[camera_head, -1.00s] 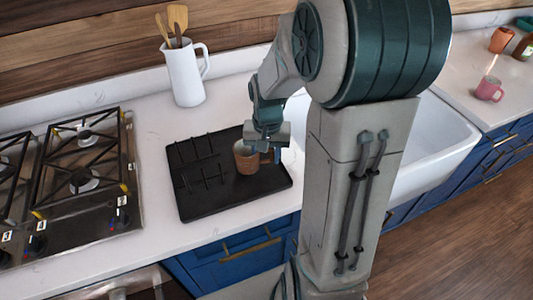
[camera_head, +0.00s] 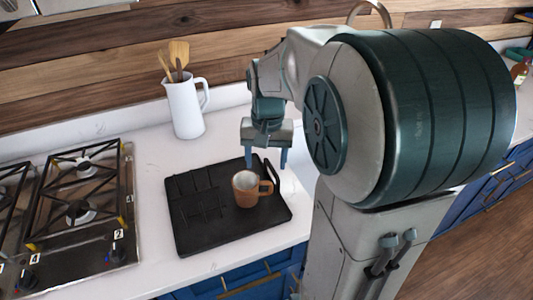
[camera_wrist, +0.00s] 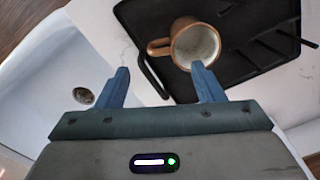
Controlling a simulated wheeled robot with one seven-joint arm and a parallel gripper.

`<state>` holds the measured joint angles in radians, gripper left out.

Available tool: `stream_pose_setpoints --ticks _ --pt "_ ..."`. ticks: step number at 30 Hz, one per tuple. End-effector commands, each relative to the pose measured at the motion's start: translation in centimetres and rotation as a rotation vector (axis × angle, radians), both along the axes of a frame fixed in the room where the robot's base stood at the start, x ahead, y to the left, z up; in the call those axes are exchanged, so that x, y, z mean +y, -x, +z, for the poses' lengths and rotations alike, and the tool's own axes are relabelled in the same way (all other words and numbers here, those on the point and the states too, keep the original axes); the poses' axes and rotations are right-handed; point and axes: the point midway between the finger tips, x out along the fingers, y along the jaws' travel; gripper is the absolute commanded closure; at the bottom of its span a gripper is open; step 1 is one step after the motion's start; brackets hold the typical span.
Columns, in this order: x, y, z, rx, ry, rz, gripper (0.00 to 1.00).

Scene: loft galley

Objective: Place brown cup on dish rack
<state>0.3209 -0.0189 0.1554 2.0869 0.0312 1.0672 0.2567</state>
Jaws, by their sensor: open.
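The brown cup (camera_head: 247,190) stands upright on the right part of the black dish rack (camera_head: 205,238), its handle pointing right in the head view. In the wrist view the cup (camera_wrist: 195,43) shows its pale, empty inside, with its handle to the left, and the rack (camera_wrist: 262,62) lies under and beyond it. My gripper (camera_head: 266,160) is open and empty, above and behind the cup in the head view and apart from it. In the wrist view the blue fingers (camera_wrist: 163,87) are spread, with the cup beyond their tips.
A white pitcher (camera_head: 184,108) with wooden utensils stands behind the rack. A gas stove (camera_head: 75,205) is at the left. The white sink (camera_wrist: 60,90) shows in the wrist view. Bare counter lies between stove and rack.

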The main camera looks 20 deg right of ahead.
Motion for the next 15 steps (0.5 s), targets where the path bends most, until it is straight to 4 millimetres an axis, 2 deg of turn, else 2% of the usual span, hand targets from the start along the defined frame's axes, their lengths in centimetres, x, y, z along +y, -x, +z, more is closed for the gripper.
stream_pose_setpoints --ticks 5,8,11,15 --pt "0.1 0.2 1.6 -0.003 0.001 0.006 0.38" --pt "0.7 1.2 2.0 -0.022 0.012 0.038 0.38" --pt "1.9 3.2 2.3 -0.062 0.032 0.107 0.38" --pt "3.6 6.9 2.2 -0.137 0.058 0.231 0.38"
